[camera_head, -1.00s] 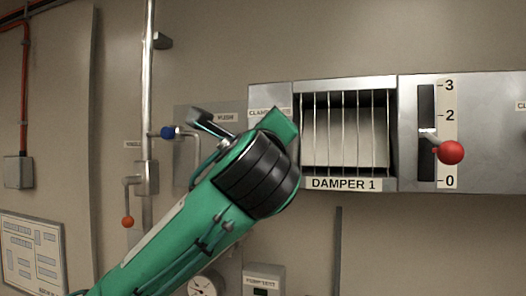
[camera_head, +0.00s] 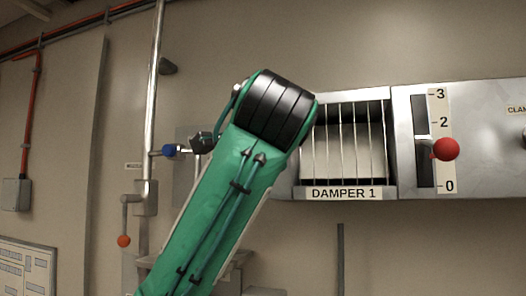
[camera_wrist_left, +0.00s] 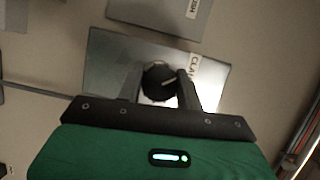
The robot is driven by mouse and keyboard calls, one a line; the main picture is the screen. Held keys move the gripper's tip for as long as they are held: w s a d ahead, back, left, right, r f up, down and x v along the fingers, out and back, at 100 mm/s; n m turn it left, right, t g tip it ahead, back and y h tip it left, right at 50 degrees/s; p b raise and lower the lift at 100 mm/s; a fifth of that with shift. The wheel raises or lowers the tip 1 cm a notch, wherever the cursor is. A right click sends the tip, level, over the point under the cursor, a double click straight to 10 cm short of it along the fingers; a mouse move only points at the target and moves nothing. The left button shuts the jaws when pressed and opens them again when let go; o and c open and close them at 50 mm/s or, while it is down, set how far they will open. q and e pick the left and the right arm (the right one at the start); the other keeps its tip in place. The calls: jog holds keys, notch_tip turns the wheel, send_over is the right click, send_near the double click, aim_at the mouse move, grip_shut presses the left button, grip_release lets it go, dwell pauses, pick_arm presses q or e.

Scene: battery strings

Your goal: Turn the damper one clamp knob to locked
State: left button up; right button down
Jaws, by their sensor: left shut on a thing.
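The damper one clamp knob (camera_wrist_left: 158,84) is round and black with a pale pointer line, on a metal plate (camera_wrist_left: 105,72) with a partly covered label (camera_wrist_left: 193,70). It shows in the left wrist view. My left gripper (camera_wrist_left: 160,75) is shut on the knob, one finger on each side. The pointer line is slanted; no locked mark is readable. My right gripper is not in view.
A red-ball lever (camera_head: 445,149) stands out from a 0–3 scale right of the damper. Another clamp knob (camera_head: 523,138) is cut off at the right edge.

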pick_arm(q)
jog(key=shift+f+n, duration=0.1)
jog(key=shift+n, duration=0.4)
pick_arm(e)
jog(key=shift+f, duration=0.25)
pick_arm(q)
jog(key=shift+g, duration=0.3)
jog(key=o, duration=1)
jog(key=shift+c, duration=0.2)
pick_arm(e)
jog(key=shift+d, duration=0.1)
pick_arm(q)
jog(key=s+r+b, duration=0.1)
jog(key=s+b, duration=1.2)
jog(key=b, duration=0.1)
jog(key=shift+s+d, duration=0.35)
jog(key=shift+d, duration=0.1)
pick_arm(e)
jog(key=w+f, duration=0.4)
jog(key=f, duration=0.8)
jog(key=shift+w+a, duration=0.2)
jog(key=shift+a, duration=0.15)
